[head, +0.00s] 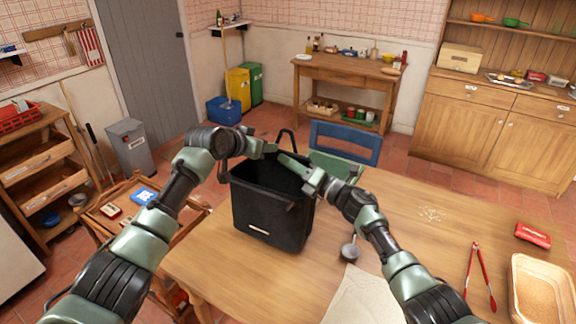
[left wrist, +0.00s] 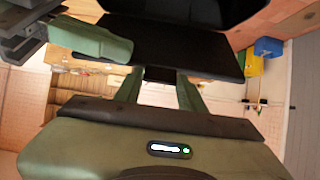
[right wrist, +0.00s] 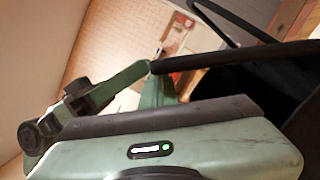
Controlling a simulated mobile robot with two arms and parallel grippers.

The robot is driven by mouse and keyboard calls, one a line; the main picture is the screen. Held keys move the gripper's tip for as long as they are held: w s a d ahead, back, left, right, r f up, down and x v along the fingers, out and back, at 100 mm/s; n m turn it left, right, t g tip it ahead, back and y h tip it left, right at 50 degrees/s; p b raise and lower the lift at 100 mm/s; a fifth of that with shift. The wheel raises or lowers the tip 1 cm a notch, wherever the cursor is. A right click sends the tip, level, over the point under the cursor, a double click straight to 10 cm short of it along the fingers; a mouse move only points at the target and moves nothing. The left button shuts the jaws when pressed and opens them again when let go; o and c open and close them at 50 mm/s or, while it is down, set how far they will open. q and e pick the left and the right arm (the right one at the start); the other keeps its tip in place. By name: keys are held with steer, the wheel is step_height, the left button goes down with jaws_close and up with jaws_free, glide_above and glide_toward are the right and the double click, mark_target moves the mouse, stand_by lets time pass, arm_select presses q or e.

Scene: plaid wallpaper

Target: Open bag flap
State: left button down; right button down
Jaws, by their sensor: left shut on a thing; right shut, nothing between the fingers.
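The black bag (head: 270,212) stands upright on the wooden table, its top open and its dark inside partly in view. A loop handle (head: 286,137) rises at its far side. My left gripper (head: 268,150) is at the far rim of the bag, shut on a black part of it. In the left wrist view a black panel (left wrist: 170,48) meets the fingers; I cannot tell whether it is flap or rim. My right gripper (head: 284,158) is shut and empty above the bag's opening. In the right wrist view its fingertips are close to a black bar (right wrist: 225,57) of the bag.
The table (head: 400,215) also holds a pale cloth (head: 362,298), a small grey metal item (head: 350,250), red tongs (head: 481,275), a red box (head: 533,235) and a basket (head: 540,290). A blue chair (head: 345,140) stands behind it. A side stand (head: 120,215) is at left.

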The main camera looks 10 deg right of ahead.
arm_select(q)
steer(key=shift+s+d+f, duration=0.15)
steer(key=shift+f, duration=0.05)
arm_select(e)
steer(key=shift+w+d+r, duration=0.3)
steer(key=shift+w+d, duration=0.1)
steer(key=shift+d, duration=0.1)
arm_select(q)
steer(key=c, duration=0.8)
jaws_free()
steer(key=shift+s, duration=0.1)
steer(key=shift+c, duration=0.2)
arm_select(e)
steer(key=shift+s, duration=0.2)
steer(key=shift+a, duration=0.1)
arm_select(q)
steer(key=shift+r, duration=0.1)
